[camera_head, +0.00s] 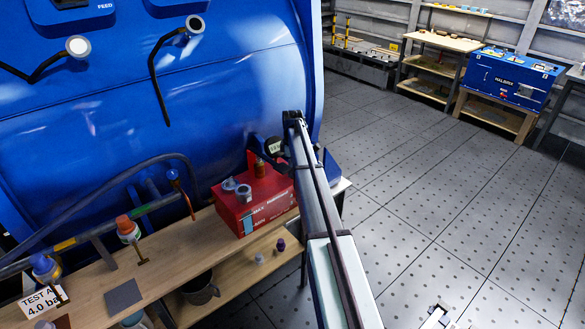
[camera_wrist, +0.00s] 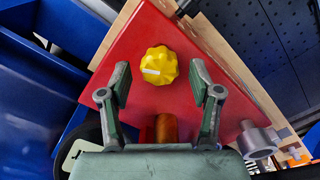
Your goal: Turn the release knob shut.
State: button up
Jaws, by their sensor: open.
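The release knob (camera_wrist: 160,66) is yellow with a scalloped rim and a white pointer mark, seen in the wrist view on the red box (camera_wrist: 112,82). The pointer lies nearly level, towards the left. My gripper (camera_wrist: 161,78) is open, with one finger on each side of the knob and a visible gap to it on both sides. Whether the fingertips are down at the knob's height I cannot tell. In the head view the red box (camera_head: 228,213) sits on the wooden bench, and I cannot make out the knob near my arm.
A brown cylinder (camera_wrist: 166,128) stands between my fingers' bases. A grey metal cylinder (camera_wrist: 257,140) stands at the box's right. In the head view, the wooden bench (camera_head: 185,262) carries valves and pipes at left, below a large blue tank (camera_head: 225,90). The floor at right is clear.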

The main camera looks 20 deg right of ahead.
jog(key=c, duration=1.2)
jog(key=shift+o, duration=0.3)
jog(key=shift+m, duration=0.3)
jog(key=m+b, duration=0.1)
jog(key=m, duration=0.4)
jog(key=shift+b, duration=0.3)
jog(key=m+b, duration=0.1)
jog(key=m, duration=0.5)
jog(key=shift+d, duration=0.1)
jog(key=m, duration=0.6)
jog(key=shift+d+b, duration=0.1)
jog(key=shift+b, duration=0.2)
jog(key=m, duration=0.6)
jog(key=shift+m, duration=0.3)
